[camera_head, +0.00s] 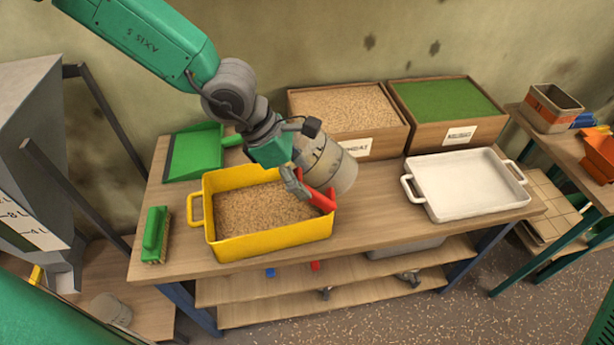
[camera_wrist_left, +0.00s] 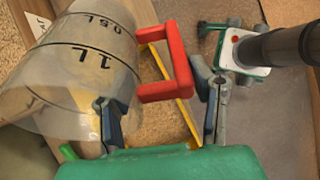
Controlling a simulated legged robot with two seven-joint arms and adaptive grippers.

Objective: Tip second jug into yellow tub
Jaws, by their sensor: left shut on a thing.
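The yellow tub (camera_head: 275,245) stands on the workbench with a layer of tan grain in it. A translucent grey jug (camera_head: 333,168) with a red handle is tilted beside and partly over the tub's right end. In the left wrist view the jug (camera_wrist_left: 85,65) shows 1L and 0.5L marks, and its red handle (camera_wrist_left: 175,45) reaches between the fingers. My left gripper (camera_head: 296,184) is shut on the jug's handle; it also shows in the left wrist view (camera_wrist_left: 160,115). Whether grain is in the jug or flowing out is unclear. My right gripper is out of view.
Behind stand wooden boxes of tan grain (camera_head: 385,140) and green material (camera_head: 480,128). A white tray (camera_head: 468,208) is at right. A green dustpan (camera_head: 195,155) and green brush (camera_head: 155,235) lie at left. Another jug (camera_head: 112,308) stands low at left under a grey hopper (camera_head: 35,150).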

